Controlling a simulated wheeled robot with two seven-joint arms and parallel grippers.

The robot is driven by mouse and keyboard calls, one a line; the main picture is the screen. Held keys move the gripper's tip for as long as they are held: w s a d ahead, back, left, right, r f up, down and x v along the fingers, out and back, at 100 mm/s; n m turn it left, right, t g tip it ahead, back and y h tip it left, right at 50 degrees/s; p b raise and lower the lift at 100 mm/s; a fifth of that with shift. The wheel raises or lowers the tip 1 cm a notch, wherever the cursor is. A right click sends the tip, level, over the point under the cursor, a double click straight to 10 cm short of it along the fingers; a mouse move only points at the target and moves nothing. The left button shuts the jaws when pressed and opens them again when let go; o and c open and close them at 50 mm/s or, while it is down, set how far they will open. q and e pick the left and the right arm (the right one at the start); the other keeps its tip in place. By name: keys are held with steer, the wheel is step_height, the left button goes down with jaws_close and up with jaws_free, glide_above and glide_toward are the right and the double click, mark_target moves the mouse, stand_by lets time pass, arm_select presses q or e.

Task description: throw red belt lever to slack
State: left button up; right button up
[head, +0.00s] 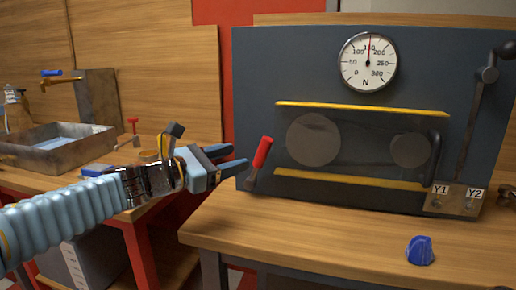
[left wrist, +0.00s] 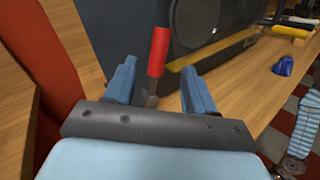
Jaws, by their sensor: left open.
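The red belt lever (head: 262,153) is mounted at the lower left of the dark panel (head: 258,70), its red grip tilted up to the right. My left gripper (head: 240,160) is open, with its blue fingertips just left of the lever in the head view. In the left wrist view the red lever (left wrist: 158,52) stands between the two open fingers (left wrist: 158,85), apart from both as far as I can see. Two grey pulley discs (head: 313,139) sit between yellow bars on the panel; the belt itself is hard to make out. My right gripper does not show in the head view.
A round gauge (head: 368,62) marked N reads about 150. A blue knob-like part (head: 420,251) lies on the wooden bench (head: 320,245). A Y1/Y2 plate (head: 455,200) and a dark lever (head: 487,75) are at the right. A metal sink (head: 60,148) stands at the left.

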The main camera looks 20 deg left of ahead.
mark_target(259, 150)
arm_select(q)
steer(key=p+x, duration=0.1)
steer(key=x, duration=0.6)
steer(key=shift+w, duration=0.1)
steer(key=shift+c, duration=0.2)
jaws_close()
